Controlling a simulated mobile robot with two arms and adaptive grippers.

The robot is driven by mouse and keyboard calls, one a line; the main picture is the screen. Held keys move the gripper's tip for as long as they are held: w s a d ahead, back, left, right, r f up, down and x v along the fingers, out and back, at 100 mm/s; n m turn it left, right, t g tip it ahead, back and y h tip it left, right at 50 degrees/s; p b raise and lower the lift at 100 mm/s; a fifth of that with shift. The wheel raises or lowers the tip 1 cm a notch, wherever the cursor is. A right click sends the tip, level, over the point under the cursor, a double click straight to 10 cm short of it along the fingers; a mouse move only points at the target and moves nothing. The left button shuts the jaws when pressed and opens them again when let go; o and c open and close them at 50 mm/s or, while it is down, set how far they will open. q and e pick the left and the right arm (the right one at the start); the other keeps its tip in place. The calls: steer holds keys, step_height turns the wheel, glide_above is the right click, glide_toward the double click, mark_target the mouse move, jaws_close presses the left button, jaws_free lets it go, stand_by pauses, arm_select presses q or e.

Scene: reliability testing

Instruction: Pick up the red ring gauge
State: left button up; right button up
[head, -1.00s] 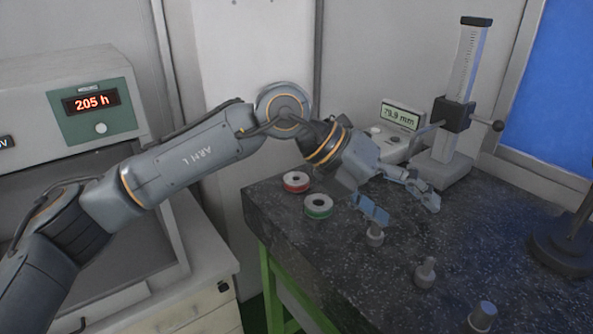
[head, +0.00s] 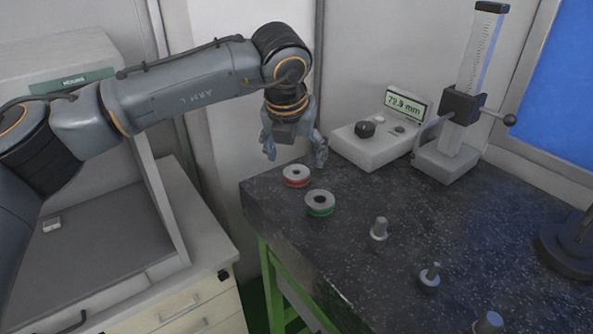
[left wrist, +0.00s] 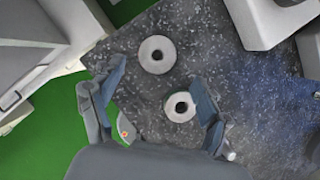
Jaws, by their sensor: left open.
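The red ring gauge (head: 296,176), a pale ring with a red band, lies flat near the back left corner of the dark speckled bench. The green ring gauge (head: 320,203) lies close by, nearer the front. My left gripper (head: 295,157) points down, open and empty, just above and behind the red ring. In the left wrist view two pale rings show, an upper ring (left wrist: 156,53) and a lower ring (left wrist: 180,107) near the right finger. My right gripper is not in view.
A grey readout box (head: 372,143) and a height stand (head: 447,160) stand right of the gripper. Several metal plug gauges, one at the left (head: 379,229), stand along the bench (head: 345,245). A dark round base (head: 566,248) is at the right edge.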

mark_target(296, 168)
arm_select(q)
steer(key=shift+w+f+p, duration=0.2)
steer(key=shift+f+p, duration=0.25)
steer(key=shift+p, duration=0.05)
steer(key=p+x, duration=0.1)
steer(key=x, duration=0.2)
steer(key=shift+w+a+f+p, duration=0.2)
steer(key=shift+f+p, duration=0.1)
steer(key=shift+p, duration=0.1)
steer(key=shift+w+d+f, duration=0.1)
steer(key=shift+w+f, duration=0.1)
steer(key=shift+f, duration=0.2)
steer(key=shift+s, duration=0.1)
steer(key=shift+c, duration=0.5)
steer(key=shift+r, duration=0.1)
steer(key=c, duration=1.4)
